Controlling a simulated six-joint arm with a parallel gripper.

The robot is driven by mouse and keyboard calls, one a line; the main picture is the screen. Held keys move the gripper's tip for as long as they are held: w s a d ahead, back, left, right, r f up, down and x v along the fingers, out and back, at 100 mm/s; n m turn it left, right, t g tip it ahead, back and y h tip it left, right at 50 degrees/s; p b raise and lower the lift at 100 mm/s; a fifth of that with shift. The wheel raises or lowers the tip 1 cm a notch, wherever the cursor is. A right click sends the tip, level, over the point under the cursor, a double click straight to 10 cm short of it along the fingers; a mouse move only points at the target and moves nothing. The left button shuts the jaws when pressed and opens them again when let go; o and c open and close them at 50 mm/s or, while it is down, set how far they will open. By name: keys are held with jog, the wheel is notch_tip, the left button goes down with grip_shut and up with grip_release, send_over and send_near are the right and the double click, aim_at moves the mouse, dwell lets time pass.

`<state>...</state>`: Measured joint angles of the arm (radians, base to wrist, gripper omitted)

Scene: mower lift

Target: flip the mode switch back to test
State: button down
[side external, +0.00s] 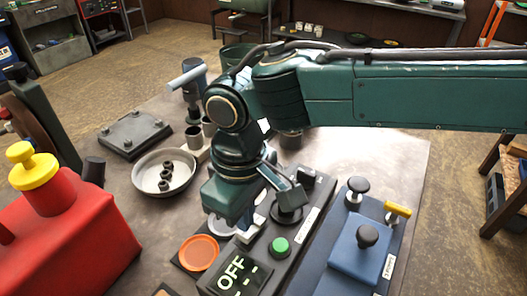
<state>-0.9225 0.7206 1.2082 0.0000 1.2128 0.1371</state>
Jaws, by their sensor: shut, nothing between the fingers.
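My dark green gripper (247,232) points down over the control panel, and its pale fingertips look shut and empty. They are low over the panel, between the orange disc and the green button (280,247). I cannot tell whether they touch anything. A black round knob or switch (287,213) stands on the panel just right of my gripper, partly covered by it. I cannot tell for sure which part is the mode switch, nor its position.
An orange disc (198,252) lies left of the panel. A blue fixture (362,248) with black knobs and a yellow handle (398,209) stands right. A red can (70,235) with a yellow cap fills the near left. A metal bowl (167,172) holding small parts sits behind.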

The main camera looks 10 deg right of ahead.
jog(key=shift+f, duration=1.05)
dwell(1.4)
jog(key=shift+r, duration=3.5)
